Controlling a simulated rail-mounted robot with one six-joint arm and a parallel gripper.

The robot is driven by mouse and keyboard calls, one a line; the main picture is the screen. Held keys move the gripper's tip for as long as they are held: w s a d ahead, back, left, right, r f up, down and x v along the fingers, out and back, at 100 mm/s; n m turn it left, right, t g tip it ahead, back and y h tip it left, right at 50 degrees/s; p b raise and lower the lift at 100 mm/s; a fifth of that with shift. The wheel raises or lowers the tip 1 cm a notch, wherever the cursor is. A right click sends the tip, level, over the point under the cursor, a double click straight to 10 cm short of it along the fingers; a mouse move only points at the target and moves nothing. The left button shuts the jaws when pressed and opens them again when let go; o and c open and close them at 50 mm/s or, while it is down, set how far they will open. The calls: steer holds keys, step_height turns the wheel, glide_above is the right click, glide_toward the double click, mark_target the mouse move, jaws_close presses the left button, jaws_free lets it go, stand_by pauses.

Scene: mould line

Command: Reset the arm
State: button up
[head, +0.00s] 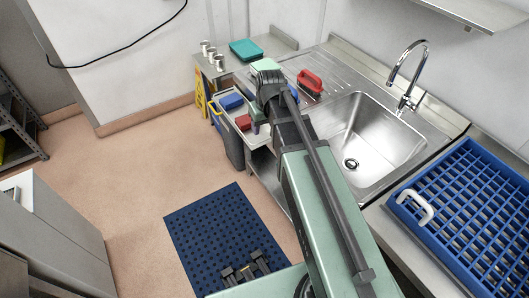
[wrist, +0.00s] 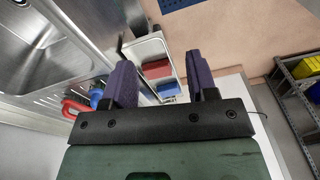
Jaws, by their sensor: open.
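My gripper (wrist: 160,60) shows in the wrist view with its two dark purple fingers wide apart and nothing between them. It is above the trolley (wrist: 137,48), whose tray shows beyond the fingers with a red item and a blue item in it. In the head view my arm reaches up from the bottom right to the draining side of the sink (head: 372,130). The light green wrist end is beside the trolley and the counter. The fingers are mostly hidden there behind the arm.
A red brush-like item (head: 310,82) lies on the drainer. A teal box (head: 246,49) and several metal cups (head: 212,56) stand at the back. A blue rack (head: 460,230) sits at right, a yellow sign (head: 201,102) by the trolley. The floor left of the blue mat (head: 205,222) is clear.

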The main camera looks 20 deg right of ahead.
steer(key=s+a+f+b, duration=0.1)
steer(key=s+a, duration=0.1)
steer(key=s, duration=0.4)
steer(key=s+a+f+m+g+b, duration=0.1)
steer(key=s+a+f+b, duration=0.1)
steer(key=s, duration=0.4)
steer(key=shift+s+a+f+h, duration=0.25)
steer(key=shift+s+a+h, duration=0.05)
